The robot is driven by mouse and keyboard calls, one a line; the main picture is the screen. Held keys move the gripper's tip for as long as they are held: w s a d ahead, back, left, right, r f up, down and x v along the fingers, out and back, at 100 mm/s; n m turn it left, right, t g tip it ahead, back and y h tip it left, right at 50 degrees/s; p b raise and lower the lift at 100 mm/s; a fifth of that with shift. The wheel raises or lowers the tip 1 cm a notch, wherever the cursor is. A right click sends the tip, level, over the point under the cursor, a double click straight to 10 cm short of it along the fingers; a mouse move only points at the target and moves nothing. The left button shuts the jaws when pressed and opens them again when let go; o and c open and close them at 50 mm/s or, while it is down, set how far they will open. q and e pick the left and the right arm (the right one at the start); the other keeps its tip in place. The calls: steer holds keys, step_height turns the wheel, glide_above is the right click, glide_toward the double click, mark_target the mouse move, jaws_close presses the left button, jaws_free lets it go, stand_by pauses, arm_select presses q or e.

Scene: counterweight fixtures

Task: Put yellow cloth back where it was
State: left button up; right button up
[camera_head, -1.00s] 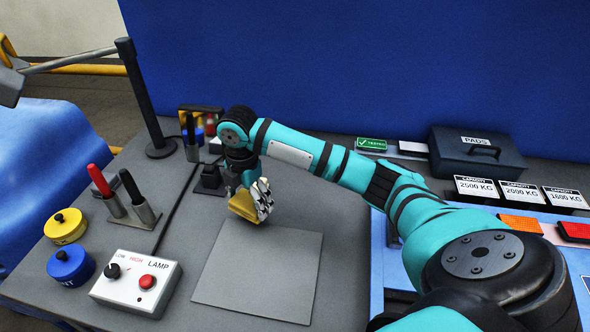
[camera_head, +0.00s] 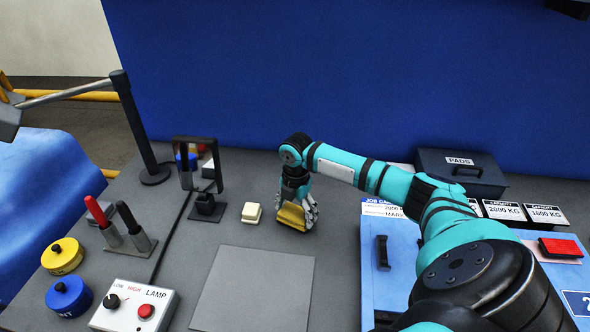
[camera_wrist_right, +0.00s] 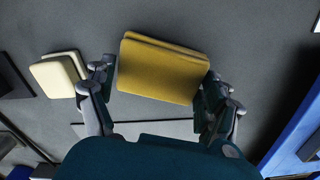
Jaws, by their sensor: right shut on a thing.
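The yellow cloth (camera_head: 291,216) is a folded mustard-yellow pad. My right gripper (camera_head: 297,212) is shut on it, low over the grey bench, beyond the far edge of the grey square mat. In the right wrist view the cloth (camera_wrist_right: 160,70) lies between the two fingers of the gripper (camera_wrist_right: 160,95). I cannot tell whether the cloth touches the bench. A cream folded pad (camera_head: 252,212) lies on the bench just left of the gripper, apart from it. It also shows at the left in the right wrist view (camera_wrist_right: 60,73). My left gripper is not in view.
The grey mat (camera_head: 252,290) is bare. A black stand (camera_head: 206,205) is left of the cream pad. A lamp control box (camera_head: 133,305), coloured knobs and upright handles stand at left. A blue job-card board (camera_head: 345,290) and a PADS case (camera_head: 460,172) are at right.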

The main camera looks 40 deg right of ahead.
mark_target(295, 213)
steer(key=shift+f, duration=0.75)
steer(key=o, duration=0.9)
steer(key=shift+c, duration=0.2)
step_height(295, 213, up, 12)
steer(key=b, duration=0.1)
steer(key=shift+b, duration=0.35)
